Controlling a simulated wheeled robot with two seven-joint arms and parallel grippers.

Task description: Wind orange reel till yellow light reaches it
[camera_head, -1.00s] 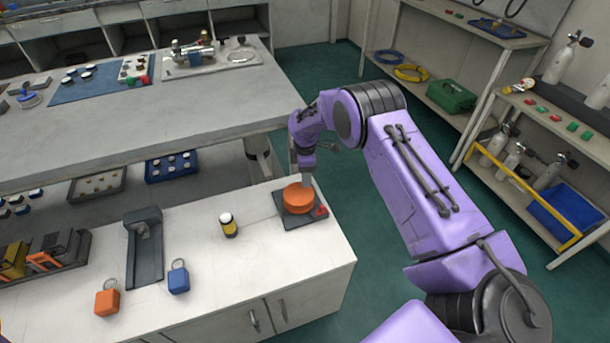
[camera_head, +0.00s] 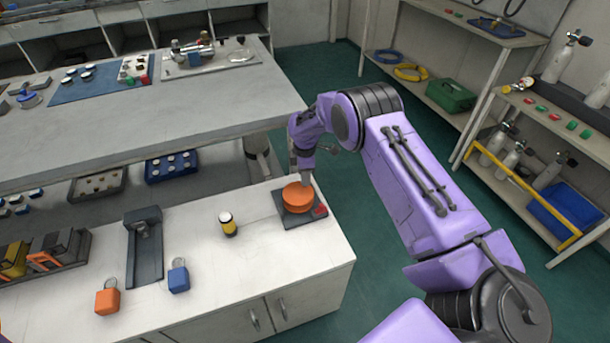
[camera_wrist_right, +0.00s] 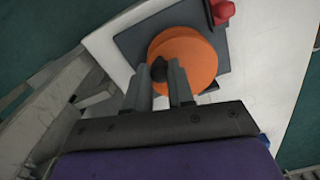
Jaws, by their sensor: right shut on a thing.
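The orange reel (camera_head: 298,197) sits on a dark square base (camera_head: 303,219) near the right end of the white counter. It also shows in the right wrist view (camera_wrist_right: 190,52). My right gripper (camera_wrist_right: 159,75) is at the reel's edge, shut on the small dark knob (camera_wrist_right: 158,70) on top of the reel. The fingers partly hide the knob. The yellow light (camera_head: 228,225), with a black band and pale top, stands upright on the counter to the left of the reel, apart from it. Any line between them is too faint to tell. My left gripper is not in view.
A red part (camera_head: 320,211) sits at the base's right corner. A blue tag block (camera_head: 178,279), an orange tag block (camera_head: 107,300) and a dark grey stand (camera_head: 146,262) are further left. The counter between light and reel is clear.

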